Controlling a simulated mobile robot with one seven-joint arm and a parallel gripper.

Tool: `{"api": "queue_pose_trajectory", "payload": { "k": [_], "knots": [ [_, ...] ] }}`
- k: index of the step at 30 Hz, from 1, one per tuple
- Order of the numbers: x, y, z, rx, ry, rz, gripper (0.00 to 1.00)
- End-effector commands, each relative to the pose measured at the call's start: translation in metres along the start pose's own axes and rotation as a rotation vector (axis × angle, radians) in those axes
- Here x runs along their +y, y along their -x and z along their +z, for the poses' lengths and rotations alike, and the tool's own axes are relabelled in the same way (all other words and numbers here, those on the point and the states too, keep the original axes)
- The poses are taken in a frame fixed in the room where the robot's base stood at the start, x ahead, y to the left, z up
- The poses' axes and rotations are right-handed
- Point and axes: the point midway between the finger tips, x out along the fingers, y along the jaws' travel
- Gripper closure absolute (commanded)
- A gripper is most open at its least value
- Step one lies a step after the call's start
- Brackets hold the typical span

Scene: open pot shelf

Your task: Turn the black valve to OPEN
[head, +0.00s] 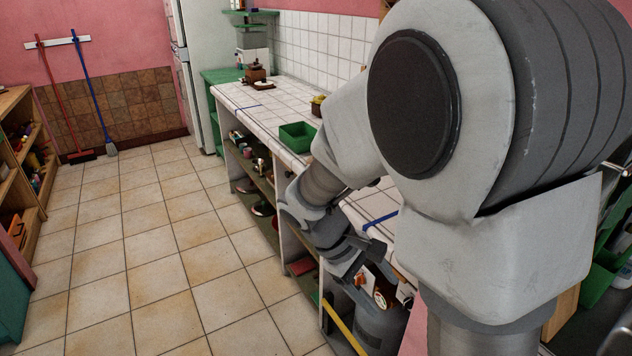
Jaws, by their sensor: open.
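My gripper (352,266) is at the end of my arm, low in front of the open shelf under the tiled counter. It points down toward a grey cylinder (378,328) in the lower compartment. Its jaws are open, with nothing seen between them. I cannot make out the black valve; my gripper and arm cover much of this area. A small white and orange tag or label (364,281) shows just below the gripper, above the cylinder. I cannot tell whether the gripper touches anything there.
The white tiled counter (283,102) carries a green tray (297,137) and a blue-handled item (380,221). A yellow bar (345,325) crosses before the cylinder. A wooden shelf (18,150) stands at left, brooms (90,90) at the back wall. The tiled floor (150,250) is clear.

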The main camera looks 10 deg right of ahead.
Motion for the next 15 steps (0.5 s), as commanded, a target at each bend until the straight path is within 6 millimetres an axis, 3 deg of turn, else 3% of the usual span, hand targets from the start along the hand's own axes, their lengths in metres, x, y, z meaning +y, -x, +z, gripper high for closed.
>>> {"api": "queue_pose_trajectory", "payload": {
  "k": [1,15],
  "knots": [
    [-0.004,-0.016,-0.011,-0.040,0.042,0.028,0.26],
    [-0.014,-0.115,-0.089,-0.355,0.414,0.340,0.26]
  ]
}}
